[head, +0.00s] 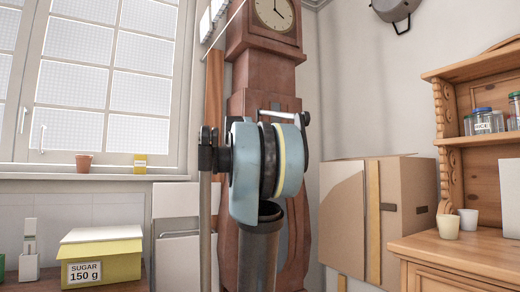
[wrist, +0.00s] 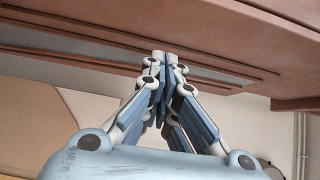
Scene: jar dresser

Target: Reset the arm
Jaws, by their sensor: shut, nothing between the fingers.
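My gripper (wrist: 165,60) is in the middle of the wrist view, its fingers brought together with nothing between them. Reddish-brown wood panelling, which looks like the clock's case (wrist: 215,45), fills the upper part of that view behind the fingertips. I cannot tell how far the fingertips are from it. In the head view my arm (head: 245,172) stands raised in the middle, in front of the tall clock (head: 265,82). My gripper's fingers cannot be made out there; the arm's own joint hides what is behind it.
A large cardboard box (head: 405,190) leans right of the clock. A wooden dresser (head: 470,250) with two cups (head: 448,227) and shelved jars (head: 483,122) stands at the right. A yellow sugar box (head: 118,262) is at lower left, below the window (head: 100,80).

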